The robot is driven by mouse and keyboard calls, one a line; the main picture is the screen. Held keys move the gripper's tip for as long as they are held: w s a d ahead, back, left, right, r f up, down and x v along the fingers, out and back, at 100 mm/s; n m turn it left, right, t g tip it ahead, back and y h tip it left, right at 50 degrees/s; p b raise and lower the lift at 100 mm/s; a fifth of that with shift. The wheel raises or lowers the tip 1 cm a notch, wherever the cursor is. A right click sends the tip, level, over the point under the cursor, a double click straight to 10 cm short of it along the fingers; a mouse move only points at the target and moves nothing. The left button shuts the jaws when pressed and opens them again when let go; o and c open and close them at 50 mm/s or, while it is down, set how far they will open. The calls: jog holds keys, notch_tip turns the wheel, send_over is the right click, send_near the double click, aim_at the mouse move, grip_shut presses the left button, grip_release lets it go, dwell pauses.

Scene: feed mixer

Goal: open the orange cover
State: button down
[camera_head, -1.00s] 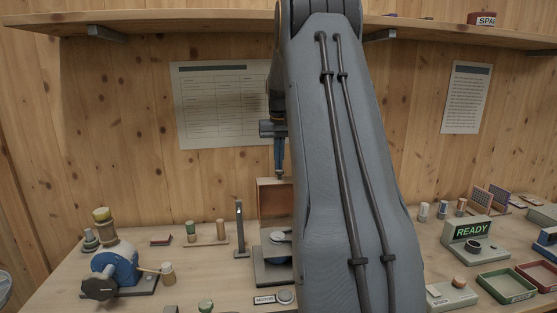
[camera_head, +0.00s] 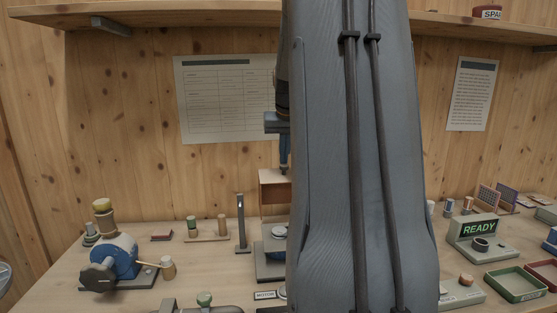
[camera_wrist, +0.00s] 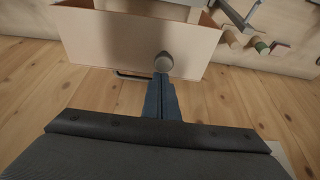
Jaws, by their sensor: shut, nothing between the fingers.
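The orange cover (camera_head: 274,196) is a box-like shape in dull orange-brown at the back of the bench in the head view, partly hidden by my arm. In the wrist view, its pale orange panel (camera_wrist: 105,38) spans the upper left, with a dark bar-like handle along its lower edge. My gripper (camera_head: 284,168) points down at the cover's top edge. In the wrist view, my gripper (camera_wrist: 163,72) has its fingers together and empty, ending in a rounded grey tip in front of the panel. I cannot tell whether the tip touches the cover.
A grey upright post (camera_head: 241,225) stands left of the cover. A blue motor-like unit (camera_head: 113,262) is at the left, and a READY display (camera_head: 479,231) at the right. A shelf (camera_head: 200,14) runs overhead. Small parts stand around the bench.

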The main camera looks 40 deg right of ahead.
jog(key=shift+s+a+r, duration=0.2)
jog(key=shift+s+a, duration=0.4)
jog(key=shift+s, duration=0.1)
jog(key=b+v, duration=0.1)
jog(key=v, duration=0.6)
jog(key=shift+r, duration=0.4)
